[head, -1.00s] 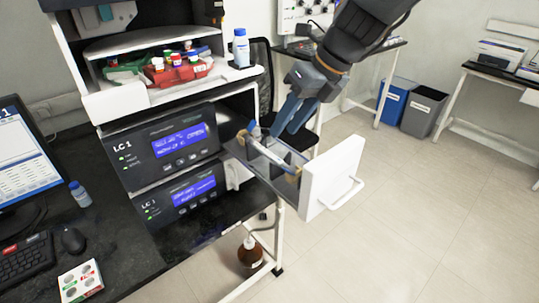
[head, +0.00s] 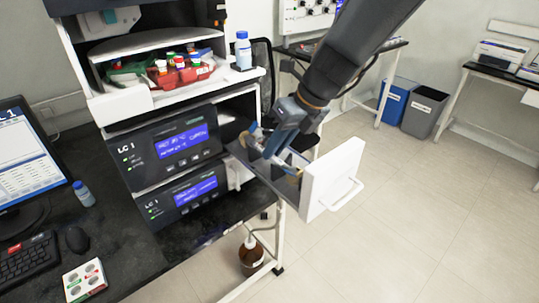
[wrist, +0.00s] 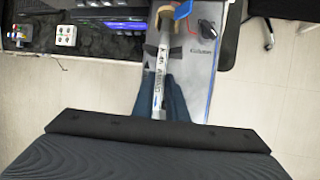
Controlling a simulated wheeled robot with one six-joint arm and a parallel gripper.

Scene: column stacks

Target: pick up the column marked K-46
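A slim pale column (wrist: 157,85) with dark printed lettering lies in the pulled-out drawer (wrist: 201,75). The letters are too small to read surely as K-46. In the head view the column (head: 258,148) is partly covered by my gripper (head: 270,148). My gripper is down at the column, and in the wrist view its blue fingers (wrist: 160,92) lie on either side of the column's shaft. I cannot tell whether they touch it. The drawer's white front (head: 333,180) has a handle.
The drawer juts from the LC unit (head: 160,150). A red tray of vials (head: 180,72) and a white bottle (head: 243,50) stand above it. A brown bottle (head: 251,258) is below. Open floor lies to the right.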

